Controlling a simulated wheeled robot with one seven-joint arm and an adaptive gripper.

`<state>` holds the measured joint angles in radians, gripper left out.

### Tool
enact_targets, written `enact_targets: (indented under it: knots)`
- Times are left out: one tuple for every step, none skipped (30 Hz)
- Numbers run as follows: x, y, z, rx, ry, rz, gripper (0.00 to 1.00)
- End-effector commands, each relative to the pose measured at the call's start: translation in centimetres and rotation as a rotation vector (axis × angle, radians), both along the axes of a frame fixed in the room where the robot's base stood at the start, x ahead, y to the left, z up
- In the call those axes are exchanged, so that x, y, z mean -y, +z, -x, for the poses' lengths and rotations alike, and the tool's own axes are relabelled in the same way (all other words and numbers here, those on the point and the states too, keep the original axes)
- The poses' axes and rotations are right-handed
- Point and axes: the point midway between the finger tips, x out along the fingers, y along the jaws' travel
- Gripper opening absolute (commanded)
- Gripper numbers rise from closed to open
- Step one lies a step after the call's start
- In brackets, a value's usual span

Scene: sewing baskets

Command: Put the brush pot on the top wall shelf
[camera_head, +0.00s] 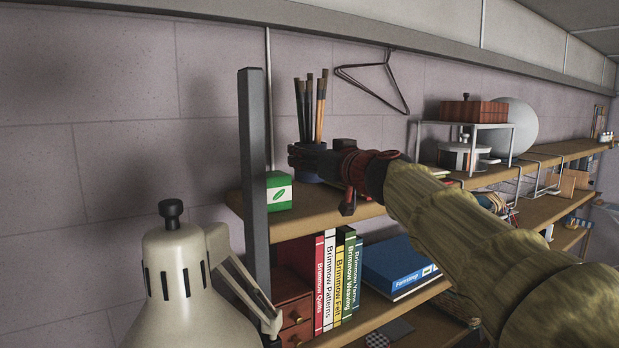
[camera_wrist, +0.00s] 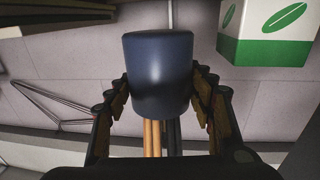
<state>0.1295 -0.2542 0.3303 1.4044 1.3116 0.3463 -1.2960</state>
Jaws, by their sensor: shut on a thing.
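The dark blue brush pot (camera_head: 314,152) holds several upright brushes (camera_head: 312,105) and is at the left end of the top wall shelf (camera_head: 325,212). My gripper (camera_head: 308,160) is shut on the pot from the right and hides part of it in the head view. The wrist view, upside down, shows the pot (camera_wrist: 158,70) between the two fingers, brush handles (camera_wrist: 157,138) pointing down in the picture. I cannot tell whether the pot's base touches the shelf or is just above it.
A green and white box (camera_head: 279,192) stands left of the pot, beside a grey upright post (camera_head: 254,180). A wire hanger (camera_head: 375,80) hangs on the wall behind. A cream lamp (camera_head: 180,285) is in front at left.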

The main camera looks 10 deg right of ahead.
Motion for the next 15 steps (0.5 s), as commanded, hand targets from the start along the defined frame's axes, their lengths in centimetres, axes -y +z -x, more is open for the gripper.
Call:
enact_targets:
  knots:
    - [-0.1,-0.3,-0.3,0.002,0.0,0.001,0.19]
    - [-0.1,-0.4,-0.4,0.003,0.0,-0.001,0.19]
    - [-0.1,-0.6,-0.5,0.003,0.0,0.0,0.19]
    - [-0.1,-0.7,-0.7,0.003,0.0,0.0,0.19]
    - [-0.2,-0.9,-0.8,0.003,0.001,0.0,0.19]
    - [-0.2,-1.3,-1.1,0.002,0.001,0.0,0.19]
    - [-0.3,-1.6,-1.3,0.002,0.001,0.0,0.19]
    - [-0.4,-2.0,-1.5,0.002,0.001,0.0,0.19]
    - [-0.3,-2.7,-1.4,0.002,0.001,0.0,0.19]
    - [-0.3,-3.3,-1.4,0.001,0.001,-0.001,0.19]
    - [-0.3,-3.7,-1.4,0.001,0.001,-0.001,0.19]
    - [-0.3,-4.0,-1.4,0.002,0.001,0.0,0.19]
    - [-0.3,-4.2,-1.3,0.003,0.001,-0.001,0.19]
    - [-0.3,-4.4,-1.3,0.003,0.001,-0.001,0.19]
    - [-0.3,-4.5,-1.3,0.004,0.001,0.0,0.19]
